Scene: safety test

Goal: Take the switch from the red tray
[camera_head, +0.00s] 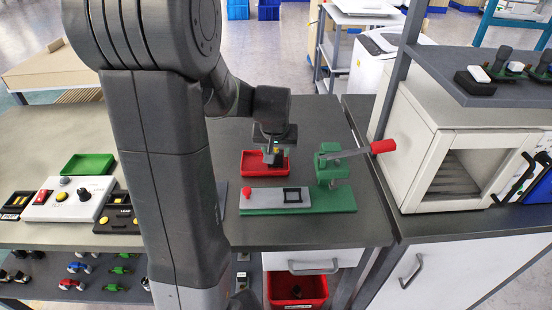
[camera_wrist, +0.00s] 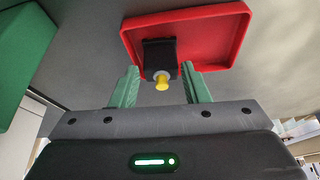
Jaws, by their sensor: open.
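The red tray (camera_head: 252,168) lies on the grey table behind the green fixture. In the wrist view the red tray (camera_wrist: 222,22) fills the upper middle. The switch, a black block (camera_wrist: 160,50) with a yellow knob, shows against the tray in the wrist view. In the head view my gripper (camera_head: 273,155) is over the tray and hides most of the switch. In the wrist view my gripper (camera_wrist: 160,88) is open, with its two green fingers on either side of the switch's yellow end. I cannot tell whether the fingers touch it.
The green fixture (camera_head: 330,203) with a red-handled lever (camera_head: 383,146) stands just in front and right of the tray. A green tray (camera_head: 88,164) and a grey-white control box (camera_head: 70,200) are on the left. A white cabinet (camera_head: 420,150) stands at right.

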